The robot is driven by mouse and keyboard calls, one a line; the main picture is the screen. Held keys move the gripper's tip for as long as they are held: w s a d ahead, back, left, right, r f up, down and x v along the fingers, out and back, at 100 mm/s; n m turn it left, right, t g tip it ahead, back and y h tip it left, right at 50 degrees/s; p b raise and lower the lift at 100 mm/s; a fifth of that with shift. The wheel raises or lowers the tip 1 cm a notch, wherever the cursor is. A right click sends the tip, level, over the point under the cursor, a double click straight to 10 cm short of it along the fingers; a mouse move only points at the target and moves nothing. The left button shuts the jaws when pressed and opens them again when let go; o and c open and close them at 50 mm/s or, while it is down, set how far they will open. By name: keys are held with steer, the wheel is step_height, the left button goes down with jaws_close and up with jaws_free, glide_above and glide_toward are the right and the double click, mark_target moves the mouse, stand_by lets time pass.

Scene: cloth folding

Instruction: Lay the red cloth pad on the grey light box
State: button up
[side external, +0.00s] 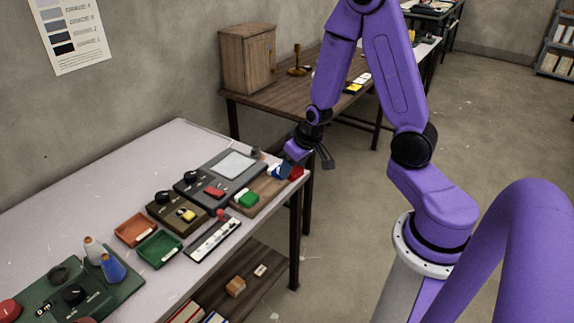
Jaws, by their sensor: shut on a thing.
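The grey light box (202,184) lies on the pale table, with a bright white panel (235,165) in its top. The red cloth pad (296,173) is at the right end of the wooden board, directly below my gripper (290,164). My gripper reaches down from the upper right and is shut on the red pad. The fingers are small and partly hidden, and I cannot tell whether the pad still touches the board.
The wooden board (267,190) adjoins the light box at the table's right edge. A red piece (214,191) is at the box's front. An olive box (180,212), orange tray (134,229), green tray (158,250) and a slim panel (212,238) stand nearby. The table's back left is clear.

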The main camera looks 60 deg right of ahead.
steer(key=shift+s+a+r, duration=0.15)
steer(key=shift+s+r, duration=0.15)
steer(key=shift+s, duration=0.4)
steer(key=shift+w+a, duration=0.1)
steer(key=shift+w, duration=0.4)
steer(key=w+d+r+n+y, duration=0.15)
steer(key=w+n, duration=0.35)
steer(key=w, duration=0.7)
steer(key=n, duration=0.1)
glide_toward(231, 164)
steer(key=shift+w+a+f+y, duration=0.15)
steer(key=shift+w+f+y, duration=0.1)
steer(key=shift+w+f, duration=0.25)
steer(key=shift+w+a+f+y, duration=0.15)
steer(key=shift+w+f+y, duration=0.05)
steer(key=shift+w+f, duration=0.4)
steer(key=shift+f, duration=0.75)
steer(key=shift+w+f, duration=0.15)
steer(key=shift+f, duration=0.75)
steer(key=shift+f, duration=0.1)
steer(key=o, duration=1.1)
